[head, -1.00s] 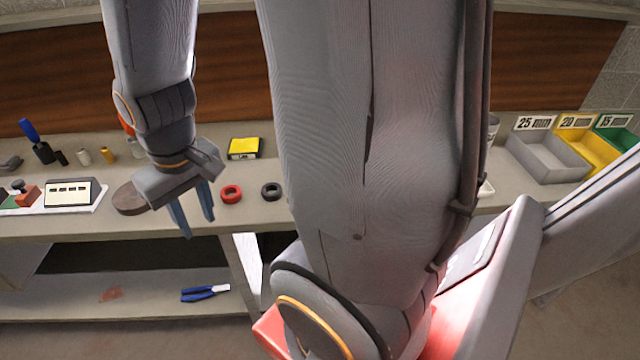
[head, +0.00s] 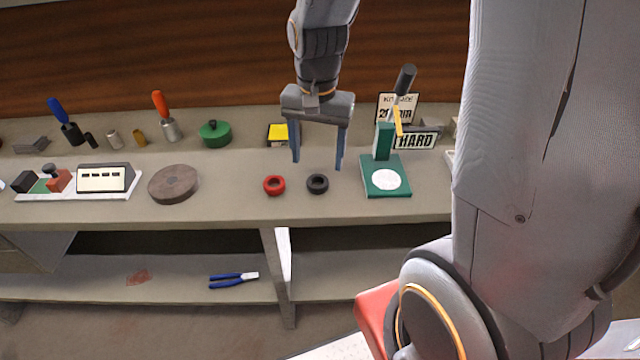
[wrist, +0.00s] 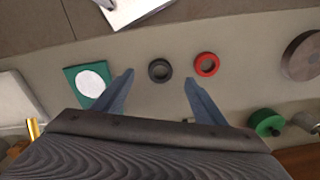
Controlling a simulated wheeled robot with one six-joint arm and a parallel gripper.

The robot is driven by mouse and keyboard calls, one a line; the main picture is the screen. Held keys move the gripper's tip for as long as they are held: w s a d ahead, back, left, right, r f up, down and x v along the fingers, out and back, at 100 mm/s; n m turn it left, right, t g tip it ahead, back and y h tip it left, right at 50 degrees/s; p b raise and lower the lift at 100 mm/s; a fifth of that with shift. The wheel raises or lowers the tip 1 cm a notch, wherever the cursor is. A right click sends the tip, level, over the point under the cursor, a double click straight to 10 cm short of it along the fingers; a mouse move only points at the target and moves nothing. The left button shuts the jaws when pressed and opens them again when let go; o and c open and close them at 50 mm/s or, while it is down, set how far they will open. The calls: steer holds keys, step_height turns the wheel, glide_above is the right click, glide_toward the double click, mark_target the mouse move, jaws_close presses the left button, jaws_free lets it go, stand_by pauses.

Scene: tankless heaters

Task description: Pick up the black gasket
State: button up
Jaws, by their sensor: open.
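The black gasket (head: 317,183) is a small ring lying flat on the workbench, just right of a similar red ring (head: 274,185). My gripper (head: 318,165) hangs open and empty over the bench, its fingers pointing down, with the black gasket just beyond its tips in the picture. In the wrist view the black gasket (wrist: 160,70) lies between and ahead of the two open fingers (wrist: 158,80), nearer the left finger. The red ring (wrist: 207,64) lies beside it, ahead of the right finger. Nothing touches either ring.
A green press (head: 386,178) with a white disc stands right of the gasket. A round brown disc (head: 173,184) lies to the left. Behind are a yellow-topped block (head: 278,134) and a green round pot (head: 215,134). Blue pliers (head: 233,280) lie on the lower shelf.

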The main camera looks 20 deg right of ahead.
mark_target(318, 181)
steer(key=shift+w+f+m, duration=0.2)
steer(key=shift+w+m, duration=0.25)
steer(key=shift+w+f+m, duration=0.15)
steer(key=shift+w+m, duration=0.3)
steer(key=shift+f, duration=0.3)
steer(key=f, duration=0.2)
steer(key=f+p, duration=0.2)
steer(key=f, duration=0.1)
steer(key=shift+s+d+f, duration=0.1)
steer(key=shift+d+f, duration=0.2)
steer(key=shift+d, duration=0.05)
steer(key=shift+f, duration=0.75)
steer(key=c, duration=1.1)
steer(key=shift+r, duration=0.1)
